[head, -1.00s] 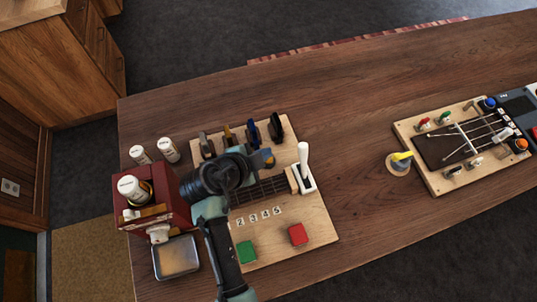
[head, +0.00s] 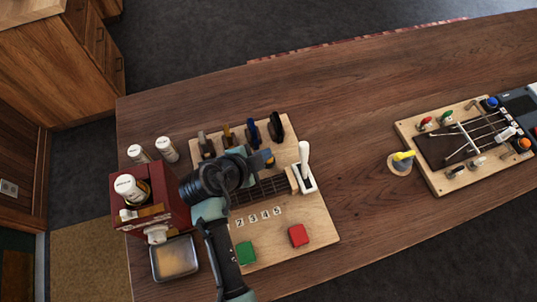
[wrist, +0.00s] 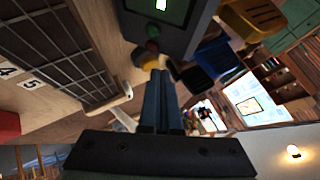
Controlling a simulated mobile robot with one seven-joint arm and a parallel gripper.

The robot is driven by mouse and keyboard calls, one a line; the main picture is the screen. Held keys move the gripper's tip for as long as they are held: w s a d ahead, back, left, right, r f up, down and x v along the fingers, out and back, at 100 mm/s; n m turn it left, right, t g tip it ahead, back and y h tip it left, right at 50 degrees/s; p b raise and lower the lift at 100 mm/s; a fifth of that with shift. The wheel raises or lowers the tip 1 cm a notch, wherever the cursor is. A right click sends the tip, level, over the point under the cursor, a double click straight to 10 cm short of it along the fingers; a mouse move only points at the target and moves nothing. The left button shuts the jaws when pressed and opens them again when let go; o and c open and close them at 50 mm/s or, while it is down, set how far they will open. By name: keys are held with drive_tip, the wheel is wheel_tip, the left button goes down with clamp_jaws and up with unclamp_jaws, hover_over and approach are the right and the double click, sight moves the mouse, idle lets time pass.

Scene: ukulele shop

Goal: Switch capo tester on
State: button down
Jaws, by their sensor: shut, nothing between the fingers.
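The wooden board (head: 318,222) lies on the counter and carries a dark fretboard (head: 272,190), also in the wrist view (wrist: 62,45). On it are a white upright lever (head: 304,160), a green block (head: 246,252) and a red block (head: 298,235). A dark device with a lit green-white display (wrist: 176,8) is at the top of the wrist view, with small red and green round parts and a yellow part (wrist: 143,60) below it. My gripper (wrist: 160,76) is shut and empty, its tips close to the yellow part; contact is unclear. In the head view my arm hides the board's middle.
Several capos (head: 253,133) stand along the board's back edge. A red box (head: 148,195) with white bottles and a metal tray (head: 175,258) are on the left. The counter between is clear.

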drive_tip(key=shift+r, duration=0.4)
wheel_tip(320, 180, up, 6)
drive_tip(key=p, duration=0.4)
drive_tip(key=shift+p, duration=0.3)
idle(0.4)
